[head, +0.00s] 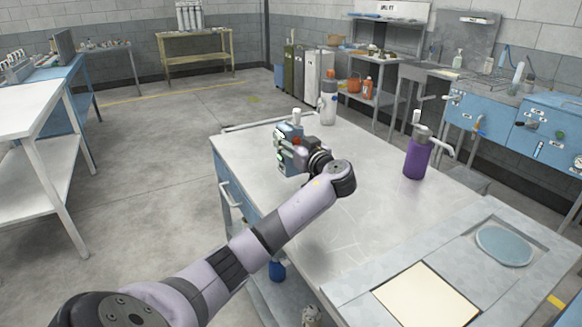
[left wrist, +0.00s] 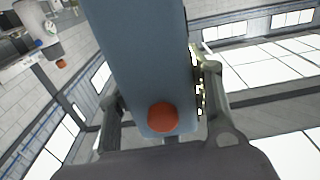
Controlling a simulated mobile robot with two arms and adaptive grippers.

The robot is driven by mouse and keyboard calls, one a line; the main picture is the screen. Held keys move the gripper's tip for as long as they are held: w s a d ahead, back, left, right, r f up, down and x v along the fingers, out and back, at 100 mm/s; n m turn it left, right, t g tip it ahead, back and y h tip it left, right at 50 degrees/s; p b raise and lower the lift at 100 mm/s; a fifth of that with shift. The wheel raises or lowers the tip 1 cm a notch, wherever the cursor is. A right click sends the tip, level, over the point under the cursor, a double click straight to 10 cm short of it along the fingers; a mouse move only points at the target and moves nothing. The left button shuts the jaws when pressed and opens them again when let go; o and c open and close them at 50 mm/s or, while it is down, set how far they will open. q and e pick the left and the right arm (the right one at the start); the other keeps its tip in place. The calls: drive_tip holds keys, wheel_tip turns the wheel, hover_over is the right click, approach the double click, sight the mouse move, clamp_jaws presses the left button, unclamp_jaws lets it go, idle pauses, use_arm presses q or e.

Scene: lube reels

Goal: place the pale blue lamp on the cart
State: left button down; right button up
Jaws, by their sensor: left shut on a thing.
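The pale blue lamp (head: 286,159) is a blue-grey box shape over the far left part of the cart top (head: 300,220). My left gripper (head: 292,147) is shut on it. In the left wrist view the lamp's blue body (left wrist: 140,55) stands between the two fingers (left wrist: 160,112), with a round orange-red part (left wrist: 163,117) near its end. The arm hides part of the cart top. I cannot tell whether the lamp's underside touches the cart. My right gripper is not in view.
A purple bottle (head: 416,158) with a pump top stands right on the cart, and a white bottle (head: 328,103) at its far edge. A cream pad (head: 425,294) and a pale blue disc (head: 504,245) lie near the front right. The middle of the cart top is clear.

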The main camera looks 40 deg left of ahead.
sight(290, 160)
use_arm(q)
drive_tip(key=shift+f, duration=0.5)
wheel_tip(290, 160, down, 5)
drive_tip(key=shift+b, duration=1.15)
drive_tip(key=shift+f, duration=0.1)
drive_tip(key=c, duration=0.9)
unclamp_jaws()
drive_tip(key=shift+c, duration=0.2)
drive_tip(key=shift+o, duration=0.6)
